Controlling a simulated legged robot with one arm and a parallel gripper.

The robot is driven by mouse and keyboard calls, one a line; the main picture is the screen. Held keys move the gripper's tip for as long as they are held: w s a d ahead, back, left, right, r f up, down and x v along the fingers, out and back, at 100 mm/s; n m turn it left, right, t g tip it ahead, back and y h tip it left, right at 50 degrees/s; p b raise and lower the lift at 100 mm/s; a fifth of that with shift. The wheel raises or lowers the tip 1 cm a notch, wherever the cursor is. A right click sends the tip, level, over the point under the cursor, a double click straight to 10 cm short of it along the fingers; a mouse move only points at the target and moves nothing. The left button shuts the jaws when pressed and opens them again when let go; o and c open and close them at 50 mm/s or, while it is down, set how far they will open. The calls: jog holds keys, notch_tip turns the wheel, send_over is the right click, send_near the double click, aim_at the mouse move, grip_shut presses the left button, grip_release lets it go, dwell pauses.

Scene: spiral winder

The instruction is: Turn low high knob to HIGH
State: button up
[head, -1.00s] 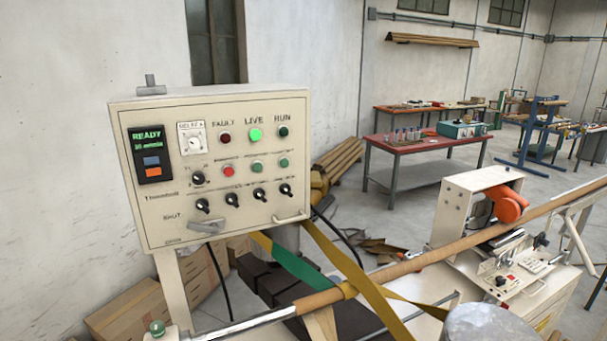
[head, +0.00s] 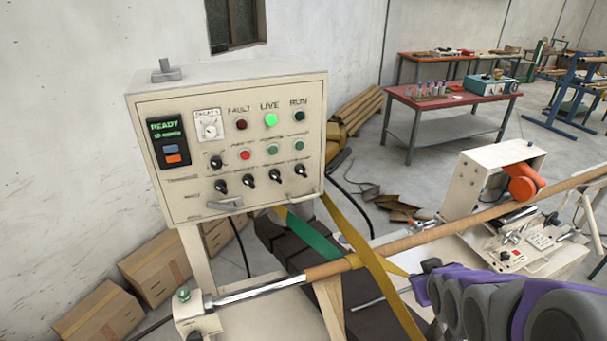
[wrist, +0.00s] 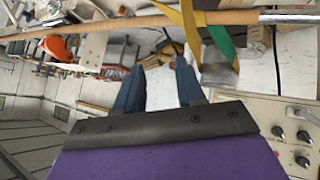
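The cream control panel (head: 180,205) stands at the left in the head view, its face towards me. It has several black knobs, one in the upper row (head: 216,163) and several in the bottom row (head: 260,178). Their labels are too small to read, so I cannot tell which is the low/high knob. In the wrist view the panel (wrist: 265,105) shows at the lower right with some knobs (wrist: 303,136). My gripper (wrist: 162,66) has its two blue fingers apart with nothing between them. It is away from the panel; my purple arm is at the lower right in the head view.
A long brown tube (head: 440,230) on the winder runs across in front of the panel, with yellow (head: 350,225) and green (head: 312,240) straps by it. A machine head with an orange part (head: 525,182) stands right. Cardboard boxes (head: 105,312) lie below left.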

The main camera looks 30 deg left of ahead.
jog(key=w+a+r+n+t+y, duration=0.1)
jog(key=w+a+n+y, duration=0.15)
jog(key=a, duration=0.45)
jog(key=w+a+r+n+t+y, duration=0.1)
jog(key=w+a+n+y, duration=0.15)
jog(key=a, duration=0.55)
jog(key=n+t+y, duration=0.1)
jog(key=n+y, duration=0.2)
jog(key=y, duration=0.3)
send_near(302, 174)
jog(key=p+x, duration=0.3)
jog(key=x, duration=0.6)
jog(key=shift+c, duration=0.4)
grip_shut()
